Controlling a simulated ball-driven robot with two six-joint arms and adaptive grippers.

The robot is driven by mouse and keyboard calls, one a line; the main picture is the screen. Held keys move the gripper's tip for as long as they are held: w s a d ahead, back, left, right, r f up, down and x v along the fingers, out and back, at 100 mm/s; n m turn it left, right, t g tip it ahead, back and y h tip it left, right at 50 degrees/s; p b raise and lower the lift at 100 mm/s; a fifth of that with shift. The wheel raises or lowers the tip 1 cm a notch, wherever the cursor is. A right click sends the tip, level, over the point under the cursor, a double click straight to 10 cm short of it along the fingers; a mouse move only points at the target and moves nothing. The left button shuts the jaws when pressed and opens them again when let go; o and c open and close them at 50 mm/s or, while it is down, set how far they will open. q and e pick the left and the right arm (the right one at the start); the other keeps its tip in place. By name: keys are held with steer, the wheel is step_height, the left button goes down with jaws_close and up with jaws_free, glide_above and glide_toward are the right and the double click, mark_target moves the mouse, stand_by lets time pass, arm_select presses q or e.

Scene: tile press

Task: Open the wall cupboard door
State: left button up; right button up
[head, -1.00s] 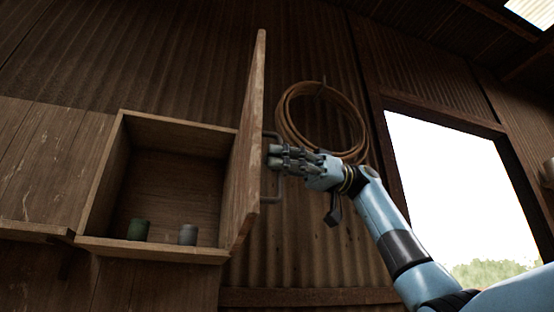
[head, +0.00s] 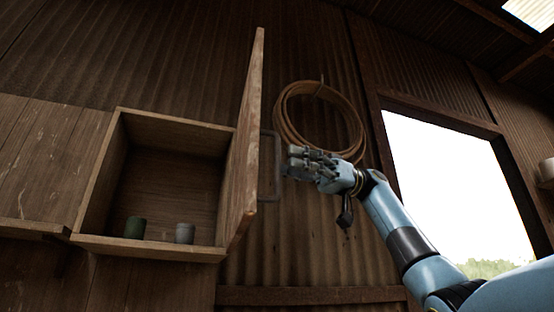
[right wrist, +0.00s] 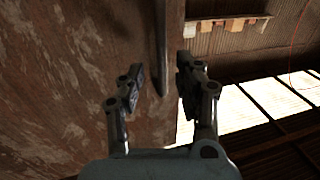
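The wall cupboard (head: 150,248) is on the wall at left in the head view, with its inside showing. Its wooden door (head: 246,150) stands swung wide open, seen nearly edge-on. The grey bar handle (head: 277,168) is on the door's outer face, to the right. My right gripper (head: 287,166) is just right of the handle, apart from it. In the right wrist view, my right gripper (right wrist: 160,85) has its fingers spread, and the handle (right wrist: 161,45) shows beyond them, with the door face (right wrist: 60,80) at left. My left gripper is not in view.
A green cup (head: 135,228) and a grey cup (head: 185,233) stand inside the cupboard. A coiled rope or hose (head: 282,115) hangs on the corrugated wall behind my right gripper. A bright window opening (head: 455,190) is at right. A wooden ledge (head: 30,228) is at left.

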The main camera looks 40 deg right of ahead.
steer(key=d, duration=0.8)
steer(key=shift+s, duration=0.25)
